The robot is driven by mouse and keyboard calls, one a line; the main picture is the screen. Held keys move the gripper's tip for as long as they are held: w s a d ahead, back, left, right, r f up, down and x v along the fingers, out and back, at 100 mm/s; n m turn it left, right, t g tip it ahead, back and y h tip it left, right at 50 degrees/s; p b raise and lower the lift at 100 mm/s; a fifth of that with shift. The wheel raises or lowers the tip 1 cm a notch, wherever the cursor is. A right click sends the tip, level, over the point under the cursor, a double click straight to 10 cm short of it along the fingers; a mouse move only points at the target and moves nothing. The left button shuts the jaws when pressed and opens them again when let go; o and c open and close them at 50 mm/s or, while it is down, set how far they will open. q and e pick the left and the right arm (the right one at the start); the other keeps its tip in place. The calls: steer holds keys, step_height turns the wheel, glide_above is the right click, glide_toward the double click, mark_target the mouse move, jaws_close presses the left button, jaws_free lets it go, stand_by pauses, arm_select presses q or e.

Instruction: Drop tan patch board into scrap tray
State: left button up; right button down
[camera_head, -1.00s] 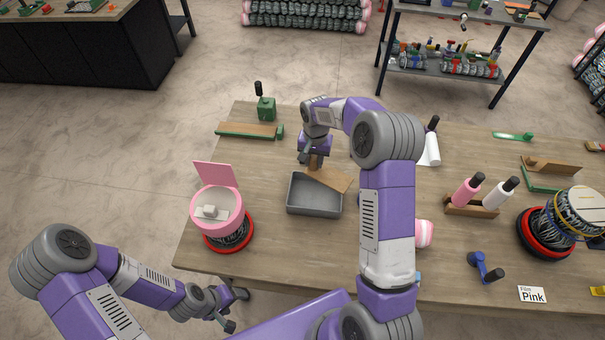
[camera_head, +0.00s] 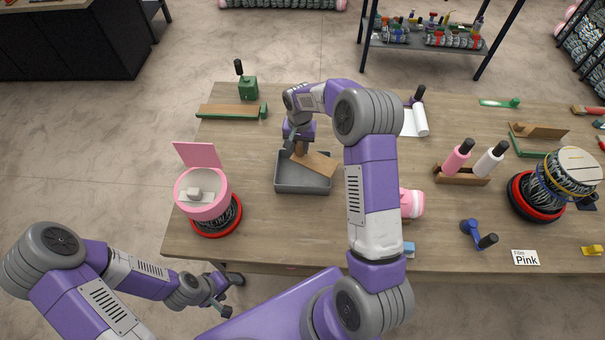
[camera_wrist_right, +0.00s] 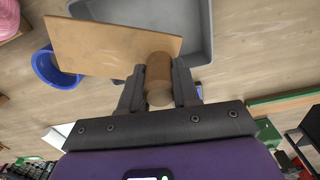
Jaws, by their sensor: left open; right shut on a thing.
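The tan patch board (camera_head: 318,163) is a flat tan rectangle with a round wooden handle (camera_wrist_right: 158,80). My right gripper (camera_head: 298,143) is shut on that handle. The board is tilted and hangs over the grey scrap tray (camera_head: 286,187), covering part of its opening. In the right wrist view the board (camera_wrist_right: 105,45) is in front of the tray (camera_wrist_right: 200,20); I cannot tell whether it touches the tray. My left gripper (camera_head: 222,303) is open and empty, low in front of the table's near left edge.
A pink lidded container (camera_head: 203,212) on a red-ringed base stands left of the tray. A blue bowl (camera_wrist_right: 50,70) shows in the wrist view.

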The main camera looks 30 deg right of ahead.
steer(key=c, duration=0.7)
jaws_free()
steer(key=shift+c, duration=0.2)
step_height(320, 180, up, 8)
steer(key=shift+f+b, duration=0.15)
steer(key=shift+b, duration=0.2)
steer(key=shift+f, duration=0.1)
